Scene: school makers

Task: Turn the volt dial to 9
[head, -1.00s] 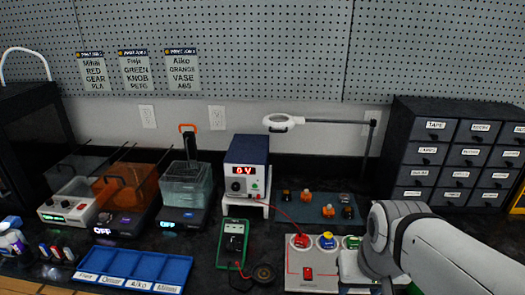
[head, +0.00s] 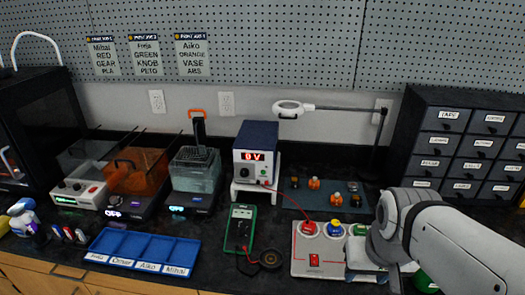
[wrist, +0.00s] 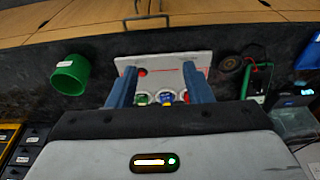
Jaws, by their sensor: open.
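The power supply (head: 264,134), a blue box with a white front, stands on a small white stand at the back middle of the bench in the head view. Its red display (head: 253,156) reads 0 V. The small dark dial (head: 245,171) is below the display; its pointer is too small to read. My gripper (wrist: 158,68) is open and empty in the wrist view, with its two blue fingers spread over the white panel with buttons (wrist: 172,60). In the head view my arm is at the lower right, away from the power supply, and hides the gripper's fingers.
A green multimeter (head: 240,228) lies in front of the power supply, with a red lead running to the right. A magnifier lamp (head: 288,108) reaches over at the back right. A blue tray (head: 146,250) lies at the left front. A green cup (wrist: 70,75) is near the panel.

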